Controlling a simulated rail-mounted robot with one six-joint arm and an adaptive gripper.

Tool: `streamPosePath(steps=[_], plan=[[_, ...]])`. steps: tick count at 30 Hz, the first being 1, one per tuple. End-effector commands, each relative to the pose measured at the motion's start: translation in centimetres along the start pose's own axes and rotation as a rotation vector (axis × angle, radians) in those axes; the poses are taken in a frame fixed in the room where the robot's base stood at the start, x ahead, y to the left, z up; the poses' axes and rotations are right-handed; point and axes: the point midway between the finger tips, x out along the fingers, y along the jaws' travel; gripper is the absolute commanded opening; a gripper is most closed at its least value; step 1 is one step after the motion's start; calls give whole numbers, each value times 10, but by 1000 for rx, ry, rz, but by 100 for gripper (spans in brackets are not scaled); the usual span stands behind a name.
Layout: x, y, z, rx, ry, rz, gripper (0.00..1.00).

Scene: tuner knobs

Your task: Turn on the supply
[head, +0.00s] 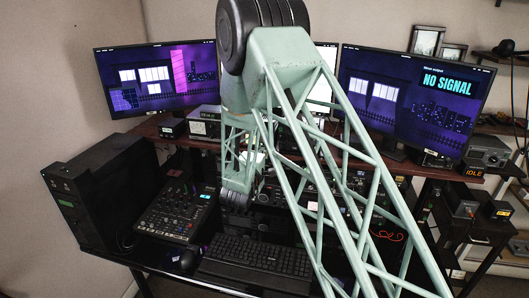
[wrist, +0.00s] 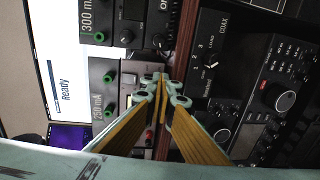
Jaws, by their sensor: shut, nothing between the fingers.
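My gripper (wrist: 162,78) shows in the wrist view with its two yellow-sided fingers closed together and nothing between them. The fingertips overlap a pale instrument box (wrist: 128,75) at the shelf edge; I cannot tell whether they touch it. Boxes with green terminals stand on the shelf, one labelled about "300 m" (wrist: 98,22) and one about "250 m" (wrist: 102,110). The upper one has a dark knob (wrist: 125,36). No clear label tells me which is the supply.
Below the shelf edge (wrist: 170,60), a panel marked "COAX" (wrist: 212,55) and a black unit with a large knob (wrist: 286,101) sit close by. The right monitor (head: 415,92) reads "NO SIGNAL". A mixer (head: 175,213) and keyboard (head: 257,262) lie on the desk.

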Motion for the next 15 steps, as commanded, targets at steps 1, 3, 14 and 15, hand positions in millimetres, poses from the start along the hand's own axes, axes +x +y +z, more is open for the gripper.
streamPosePath(steps=[1, 3, 14, 15], plan=[[2, -2, 0, 0, 0, -2, 0], [2, -2, 0, 0, 0, -3, 0], [-4, -4, 0, -1, 0, -5, 0], [-6, -4, 0, -1, 0, -5, 0]])
